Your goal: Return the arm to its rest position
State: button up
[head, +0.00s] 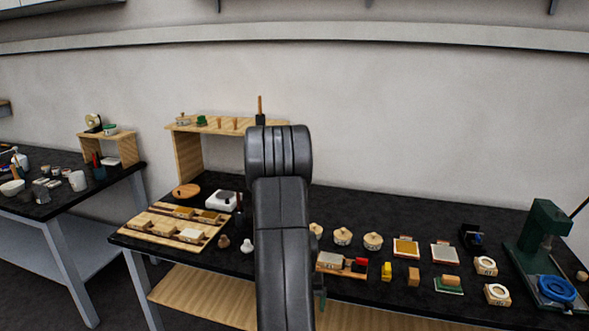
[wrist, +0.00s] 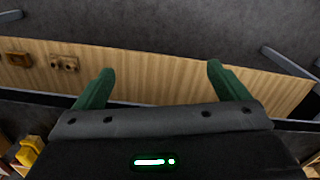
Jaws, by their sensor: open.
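My arm (head: 282,215) stands upright in the middle of the head view, in front of the black workbench (head: 360,200). It hides part of the bench behind it. My gripper (wrist: 160,78) shows in the wrist view with its two green fingers spread wide apart and nothing between them. In the head view most of the gripper is hidden behind the arm; only a bit of green shows low beside it. In the wrist view, the pale wooden lower shelf (wrist: 160,75) lies beyond the fingers.
A sectioned wooden tray (head: 150,231) lies at the bench's left. Round lidded pots (head: 373,241), a yellow block (head: 386,271) and small framed pieces stand right of my arm. A green press (head: 540,230) stands at the far right. A wooden riser (head: 188,155) stands behind.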

jog(key=shift+m, duration=0.3)
jog(key=d+r, duration=0.1)
jog(key=s+d+r, duration=0.1)
jog(key=d, duration=0.1)
jog(key=shift+s+r, duration=0.2)
